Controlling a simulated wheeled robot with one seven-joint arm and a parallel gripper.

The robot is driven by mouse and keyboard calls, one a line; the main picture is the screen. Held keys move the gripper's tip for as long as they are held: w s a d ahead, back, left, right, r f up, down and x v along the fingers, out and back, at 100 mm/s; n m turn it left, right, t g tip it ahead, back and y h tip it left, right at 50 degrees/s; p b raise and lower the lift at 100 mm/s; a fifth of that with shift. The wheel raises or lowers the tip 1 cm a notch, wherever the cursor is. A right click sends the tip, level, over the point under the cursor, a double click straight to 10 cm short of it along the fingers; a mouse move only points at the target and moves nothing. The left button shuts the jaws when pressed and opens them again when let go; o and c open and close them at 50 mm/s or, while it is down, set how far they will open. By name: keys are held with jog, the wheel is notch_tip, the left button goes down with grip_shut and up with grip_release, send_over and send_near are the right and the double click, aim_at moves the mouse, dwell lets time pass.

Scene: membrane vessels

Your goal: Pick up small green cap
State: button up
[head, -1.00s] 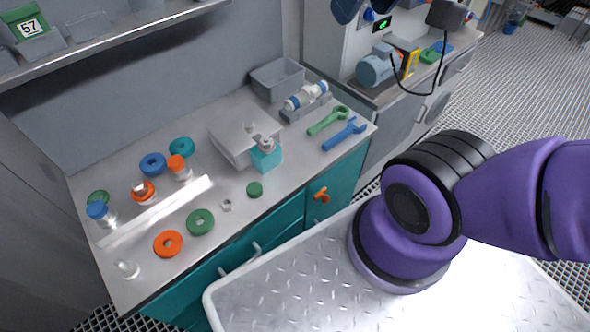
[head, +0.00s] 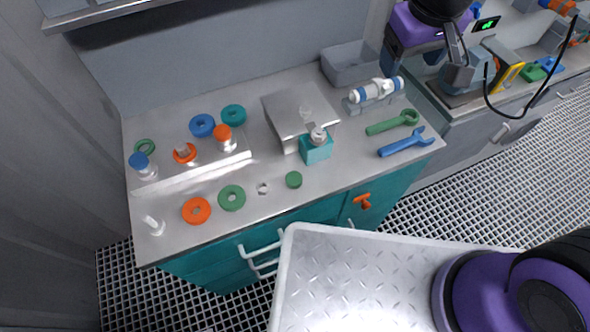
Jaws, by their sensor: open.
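The small green cap (head: 294,179) is a short, solid green disc. It lies flat on the grey counter, right of a small metal nut (head: 263,188) and in front of the teal block (head: 316,150). Nothing touches or hides it. My gripper (head: 466,45) shows partly at the top right edge, below a purple and black arm part. Its grey fingers are apart and empty, over the side bench near a blue-grey pump. It is well away from the cap, up and to the right.
A green ring (head: 231,198) and an orange ring (head: 197,210) lie left of the cap. A metal box (head: 297,112) stands behind it. Green (head: 392,122) and blue (head: 405,142) wrenches lie right. The counter's front edge is close to the cap.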

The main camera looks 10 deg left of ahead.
jog(key=s+a+f+n+g, duration=0.1)
jog(key=s+a+f+n, duration=0.15)
jog(key=a+f, duration=0.75)
jog(key=n+g, duration=0.2)
send_over(294, 179)
jog(key=f, duration=1.3)
jog(key=shift+s+d+f, duration=0.1)
jog(key=shift+d+f, duration=0.15)
jog(key=shift+d, duration=0.05)
jog(key=shift+a+f, duration=0.15)
jog(key=shift+f, duration=1.25)
jog(key=shift+a+f, duration=0.1)
jog(key=shift+f, duration=1.25)
jog(key=shift+w, duration=0.2)
jog(key=c, duration=1)
